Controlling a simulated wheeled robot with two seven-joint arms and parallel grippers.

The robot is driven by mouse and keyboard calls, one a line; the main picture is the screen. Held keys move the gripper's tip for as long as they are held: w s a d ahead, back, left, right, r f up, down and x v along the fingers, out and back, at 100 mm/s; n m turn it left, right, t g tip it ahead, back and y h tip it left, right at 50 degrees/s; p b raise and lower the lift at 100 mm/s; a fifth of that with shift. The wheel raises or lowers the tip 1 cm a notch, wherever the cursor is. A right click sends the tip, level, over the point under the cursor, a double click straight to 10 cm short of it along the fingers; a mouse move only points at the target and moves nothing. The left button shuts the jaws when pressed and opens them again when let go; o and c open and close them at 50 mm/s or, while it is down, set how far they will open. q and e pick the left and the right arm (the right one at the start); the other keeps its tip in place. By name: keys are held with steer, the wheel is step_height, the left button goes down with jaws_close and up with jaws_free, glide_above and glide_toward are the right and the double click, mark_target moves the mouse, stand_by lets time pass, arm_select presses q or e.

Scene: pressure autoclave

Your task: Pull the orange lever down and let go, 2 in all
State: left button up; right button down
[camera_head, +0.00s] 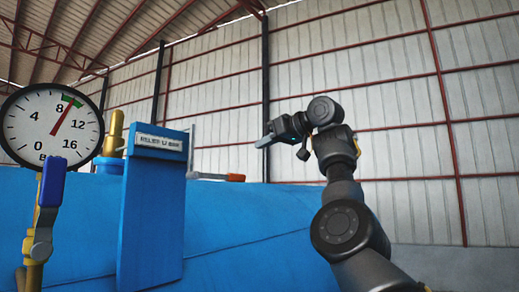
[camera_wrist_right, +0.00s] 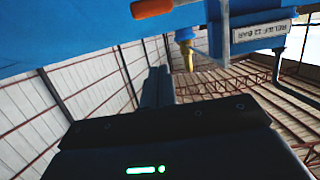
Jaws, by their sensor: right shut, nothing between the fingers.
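The lever with the orange grip (camera_head: 235,177) sticks out to the right from behind the blue post in the head view. Its grey rod looks about level. The orange grip also shows at the top of the right wrist view (camera_wrist_right: 152,8). My right gripper (camera_head: 264,141) is shut and empty, above and to the right of the orange grip, apart from it. In the right wrist view its fingers (camera_wrist_right: 158,86) lie together, with nothing between them. My left gripper is not in view.
A round gauge (camera_head: 35,130) stands at the left, its red needle at a green band between 8 and 12. A blue-handled valve (camera_head: 45,215) is below it. The blue post (camera_head: 155,220) carries a relief label. The blue vessel (camera_head: 265,230) fills the lower middle.

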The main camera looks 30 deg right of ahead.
mark_target(222, 177)
steer(key=w+a+f+p, duration=0.2)
steer(key=w+f+p, duration=0.3)
steer(key=w, duration=0.3)
steer(key=shift+a+f, duration=0.4)
steer(key=shift+f, duration=0.2)
steer(key=shift+s+d, duration=0.1)
